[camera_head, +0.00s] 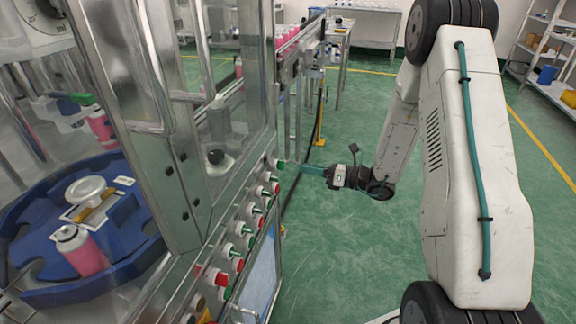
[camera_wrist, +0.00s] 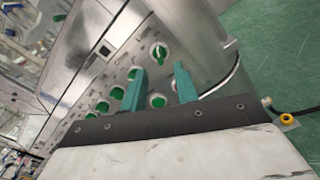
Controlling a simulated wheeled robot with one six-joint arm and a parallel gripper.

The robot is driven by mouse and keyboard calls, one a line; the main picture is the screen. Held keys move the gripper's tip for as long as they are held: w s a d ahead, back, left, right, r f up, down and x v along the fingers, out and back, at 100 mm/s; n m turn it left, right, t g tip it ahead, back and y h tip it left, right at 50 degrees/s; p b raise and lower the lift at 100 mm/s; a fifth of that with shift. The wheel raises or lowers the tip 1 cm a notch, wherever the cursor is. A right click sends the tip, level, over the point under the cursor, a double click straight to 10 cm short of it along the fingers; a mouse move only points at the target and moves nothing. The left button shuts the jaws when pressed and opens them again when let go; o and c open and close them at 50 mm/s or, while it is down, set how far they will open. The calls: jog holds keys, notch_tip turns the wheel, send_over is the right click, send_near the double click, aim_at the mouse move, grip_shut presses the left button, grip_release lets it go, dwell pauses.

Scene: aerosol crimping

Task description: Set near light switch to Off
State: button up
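The control panel (camera_head: 236,225) on the machine's side carries rows of green and red knobs and buttons. No readable label tells which one is the near light switch. In the wrist view, a green selector knob with a pale handle (camera_wrist: 158,51) lies just beyond the fingertips, roughly in line with the gap. My gripper (camera_wrist: 160,68) has two teal fingers standing apart with nothing held between them. In the head view, my gripper (camera_head: 287,164) reaches left to the far upper end of the panel. Whether the fingertips touch a knob is hard to tell.
A metal-framed glass enclosure stands left, with a blue rotary table (camera_head: 120,273) and pink bottles (camera_head: 85,255) inside. A conveyor (camera_head: 300,50) runs behind the panel. A post and dark cable stand close to my gripper. Green floor (camera_head: 345,255) is clear right of the panel.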

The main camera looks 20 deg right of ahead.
aim_at(281, 165)
jog(key=x, duration=0.7)
grip_shut()
